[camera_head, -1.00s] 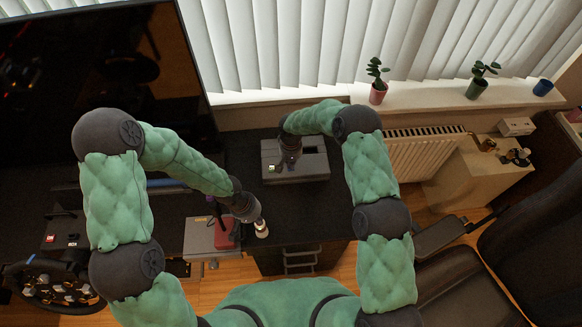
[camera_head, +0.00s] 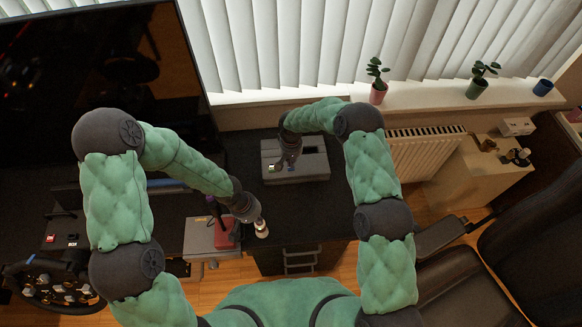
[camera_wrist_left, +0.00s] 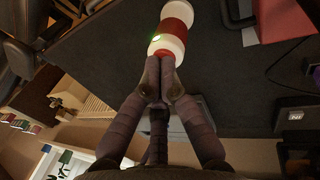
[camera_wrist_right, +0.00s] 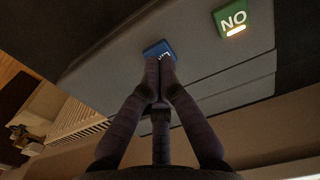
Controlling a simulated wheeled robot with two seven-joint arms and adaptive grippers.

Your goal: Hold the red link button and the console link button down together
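In the left wrist view a red-and-white rounded device (camera_wrist_left: 172,28) with a small green light stands on the dark desk. The closed fingertips of my left gripper (camera_wrist_left: 160,80) meet its near red end; whether that part is pressed in I cannot tell. In the head view my left gripper (camera_head: 256,222) is at the white tip of this device. The grey console (camera_head: 312,165) stands behind it on the desk. My right gripper (camera_wrist_right: 160,75) is shut, its tips at a blue lettered button (camera_wrist_right: 158,48) on the console, partly covering it. A lit green "NO" button (camera_wrist_right: 230,18) is beyond.
A grey box with a red part (camera_head: 222,235) is left of my left gripper. A steering wheel (camera_head: 45,285) and large screen (camera_head: 95,80) are at the left. Plants (camera_head: 377,90) stand on the windowsill. The desk between box and console is mostly clear.

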